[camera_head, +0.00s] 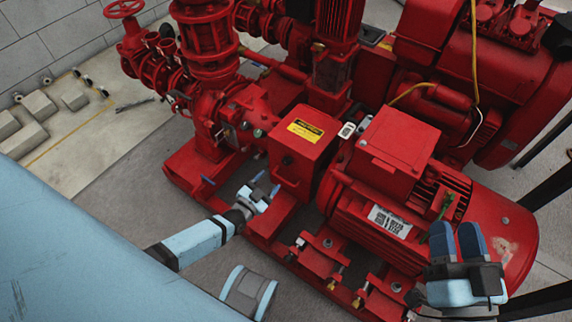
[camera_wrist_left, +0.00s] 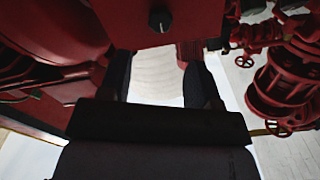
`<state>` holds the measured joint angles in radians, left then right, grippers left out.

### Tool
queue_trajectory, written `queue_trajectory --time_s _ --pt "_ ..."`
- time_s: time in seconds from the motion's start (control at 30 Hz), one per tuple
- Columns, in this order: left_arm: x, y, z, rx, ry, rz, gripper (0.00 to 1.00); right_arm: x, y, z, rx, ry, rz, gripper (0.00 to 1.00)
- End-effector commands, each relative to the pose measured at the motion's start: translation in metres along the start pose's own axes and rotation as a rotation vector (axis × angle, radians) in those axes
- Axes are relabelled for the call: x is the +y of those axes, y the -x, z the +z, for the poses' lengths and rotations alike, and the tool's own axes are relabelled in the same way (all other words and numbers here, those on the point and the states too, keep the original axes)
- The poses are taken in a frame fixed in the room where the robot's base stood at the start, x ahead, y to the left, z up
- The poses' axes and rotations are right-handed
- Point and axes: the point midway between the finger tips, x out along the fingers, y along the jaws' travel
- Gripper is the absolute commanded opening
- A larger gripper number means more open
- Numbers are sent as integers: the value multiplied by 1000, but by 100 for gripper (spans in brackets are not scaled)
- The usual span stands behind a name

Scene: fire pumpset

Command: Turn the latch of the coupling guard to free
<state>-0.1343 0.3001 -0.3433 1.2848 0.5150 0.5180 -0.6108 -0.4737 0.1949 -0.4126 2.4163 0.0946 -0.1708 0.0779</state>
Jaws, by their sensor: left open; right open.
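The coupling guard (camera_head: 303,145) is a red box with a yellow label on its sloping top, in the middle of the pumpset. Its latch (camera_head: 287,160) is a small dark round knob on the face toward me. In the left wrist view, the guard (camera_wrist_left: 120,14) fills the top and the knob (camera_wrist_left: 160,21) stands out from it; its turned position is too small to tell. My left gripper (camera_head: 266,184) is open and empty, just below and left of the knob, apart from it. My right gripper (camera_head: 456,229) is open and empty in front of the motor.
The red motor (camera_head: 385,200) stands right of the guard, with the pump (camera_head: 225,110) and its pipes to the left. The red base frame (camera_head: 265,225) runs below. A red engine (camera_head: 480,80) stands behind. Grey floor (camera_head: 115,185) is free at the left.

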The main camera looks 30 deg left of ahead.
Motion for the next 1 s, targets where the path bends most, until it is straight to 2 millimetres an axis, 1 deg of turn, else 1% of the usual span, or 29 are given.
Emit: queue_trajectory --time_s 0.03,0.2,0.4,0.5,0.6,0.87,0.9,0.93,0.97,1.0 --pt "1 -14 2 4 1 -2 57 -2 0 -2 28 -4 -12 43" --pt "1 -50 2 2 0 0 57 -2 0 10 -1 -12 -20 43" --pt "1 -80 2 0 2 1 57 1 0 24 -53 -13 -22 43" --pt "1 -89 1 0 1 1 57 1 1 27 -68 -15 -23 43" --pt "1 -93 1 -1 0 1 57 2 1 29 -77 -15 -24 43" --pt "1 -94 0 -1 1 2 57 2 0 29 -80 -16 -24 43" --pt "1 -94 0 -1 1 2 53 2 0 29 -80 -16 -24 43" --pt "1 -94 0 -1 1 1 46 2 0 29 -80 -16 -24 43" --pt "1 -94 0 -1 1 2 39 2 0 29 -80 -16 -24 43" --pt "1 -94 0 -1 1 1 30 2 0 29 -80 -16 -24 43"
